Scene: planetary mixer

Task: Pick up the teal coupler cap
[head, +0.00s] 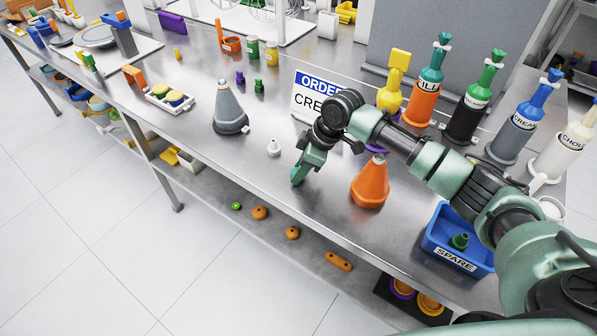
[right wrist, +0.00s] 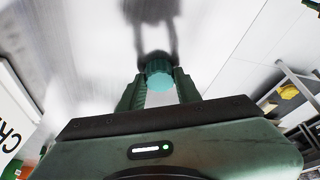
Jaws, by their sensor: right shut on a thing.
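The teal coupler cap (right wrist: 158,74) is a small ribbed piece with a lighter teal face. In the right wrist view it sits between the two green fingers of my right gripper (right wrist: 160,88), which is shut on it. In the head view my right gripper (head: 299,178) points down at the front part of the steel bench, and I cannot pick the cap out there from the green fingers. A dark shadow of the gripper lies on the bench beyond the cap. My left gripper is in neither view.
An orange cone (head: 370,184) stands to the right, near the blue SPARE bin (head: 456,262). The order sign (head: 308,95) stands behind. The bench's front edge is close.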

